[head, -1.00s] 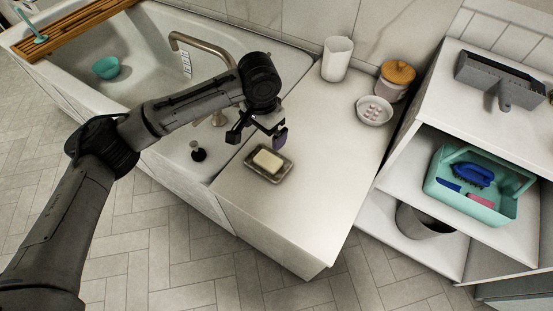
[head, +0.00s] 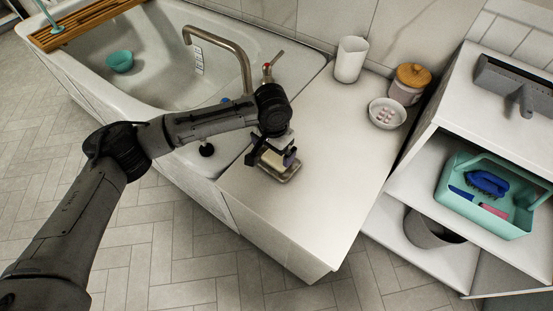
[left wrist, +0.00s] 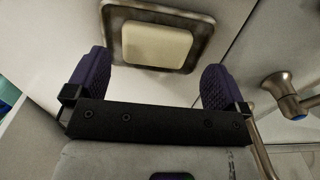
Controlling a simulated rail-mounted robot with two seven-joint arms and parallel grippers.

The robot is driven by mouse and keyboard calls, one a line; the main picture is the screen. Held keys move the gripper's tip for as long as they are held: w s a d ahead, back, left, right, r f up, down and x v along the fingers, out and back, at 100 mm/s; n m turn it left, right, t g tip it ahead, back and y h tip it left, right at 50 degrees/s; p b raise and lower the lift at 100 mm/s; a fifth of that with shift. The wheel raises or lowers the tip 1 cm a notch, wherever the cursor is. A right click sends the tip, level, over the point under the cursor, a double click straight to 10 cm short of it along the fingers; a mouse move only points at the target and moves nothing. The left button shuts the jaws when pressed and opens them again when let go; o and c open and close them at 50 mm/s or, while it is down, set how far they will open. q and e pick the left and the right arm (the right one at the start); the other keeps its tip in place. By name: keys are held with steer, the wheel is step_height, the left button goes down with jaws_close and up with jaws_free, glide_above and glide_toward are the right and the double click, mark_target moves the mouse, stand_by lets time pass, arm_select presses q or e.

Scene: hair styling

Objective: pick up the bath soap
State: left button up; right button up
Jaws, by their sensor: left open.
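The bath soap (left wrist: 158,45) is a cream, rounded block lying in a dark-rimmed rectangular soap dish (left wrist: 116,52) on the white counter. In the head view the soap (head: 274,163) is partly hidden by my left gripper (head: 272,158), which is just above the dish (head: 292,174). In the left wrist view the purple-padded fingers of my left gripper (left wrist: 158,82) are open and wide apart. The soap shows beyond them, with nothing between the pads. My right gripper is not in view.
The bathtub (head: 110,90) with its tap (head: 235,50) is left of the counter (head: 300,215). A white cup (head: 351,60), a wooden-lidded jar (head: 408,85) and a small bowl (head: 387,113) stand at the back. The counter's front is clear.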

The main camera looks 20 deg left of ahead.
mark_target(276, 159)
arm_select(q)
steer(key=f, duration=0.1)
steer(key=f+b, duration=0.1)
steer(key=f, duration=0.2)
steer(key=shift+w+d, duration=0.2)
steer(key=shift+d, duration=0.05)
steer(key=shift+f, duration=0.5)
steer(key=c, duration=0.7)
steer(key=shift+r, duration=0.15)
